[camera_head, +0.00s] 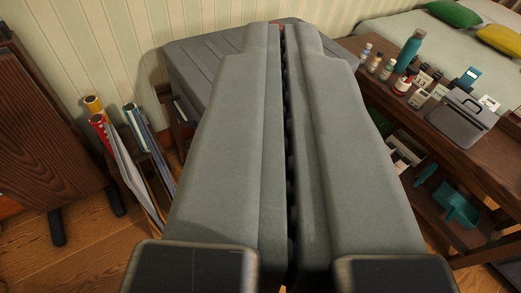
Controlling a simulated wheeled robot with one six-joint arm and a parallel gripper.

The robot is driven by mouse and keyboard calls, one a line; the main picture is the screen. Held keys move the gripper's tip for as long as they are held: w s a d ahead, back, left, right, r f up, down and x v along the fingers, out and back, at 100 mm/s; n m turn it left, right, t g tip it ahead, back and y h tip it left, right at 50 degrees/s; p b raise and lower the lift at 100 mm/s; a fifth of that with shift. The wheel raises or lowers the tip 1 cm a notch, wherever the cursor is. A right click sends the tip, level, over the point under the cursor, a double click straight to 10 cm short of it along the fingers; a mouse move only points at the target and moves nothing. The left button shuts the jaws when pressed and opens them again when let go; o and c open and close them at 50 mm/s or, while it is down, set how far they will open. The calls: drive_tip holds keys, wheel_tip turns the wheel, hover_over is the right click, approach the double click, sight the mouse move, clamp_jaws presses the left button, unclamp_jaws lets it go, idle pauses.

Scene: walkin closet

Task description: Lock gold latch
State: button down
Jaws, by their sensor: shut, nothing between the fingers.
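My gripper (283,28) fills the middle of the view, its two long grey fingers pointing away from me. The fingers are shut, with only a thin dark seam between them, and hold nothing. No gold latch can be made out. A grey ribbed case (203,68) lies beyond and below the fingers, which hide much of it. A small reddish patch shows by the fingertips; I cannot tell what it is. A small grey box with a handle (462,120) stands on the wooden table at the right; no latch can be made out on it.
The wooden table (500,150) at right holds bottles, cards and a teal bottle (409,50), with a teal scoop-like item (458,207) on its lower shelf. Rolled papers (140,130) stand at left beside a dark wooden panel (45,130). Wooden floor (85,262) shows at lower left.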

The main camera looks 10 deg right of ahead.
drive_tip(key=w+d+f+n+g, duration=0.15)
drive_tip(key=w+f+n, duration=0.55)
drive_tip(key=w+f, duration=1.15)
drive_tip(key=w+a+f+n+g+y, duration=0.1)
drive_tip(key=w+f+n+g+y, duration=0.1)
drive_tip(key=f, duration=0.9)
drive_tip(key=w+a+f+n+g+y, duration=0.1)
drive_tip(key=f+n, duration=0.3)
drive_tip(key=f, duration=0.8)
drive_tip(key=shift+w+g+y, duration=0.4)
drive_tip(key=shift+w+g, duration=0.05)
drive_tip(key=shift+w, duration=0.45)
drive_tip(key=w+f, duration=0.7)
drive_tip(key=w, duration=0.3)
drive_tip(key=shift+w+a+f, duration=0.35)
drive_tip(key=shift+a, duration=0.05)
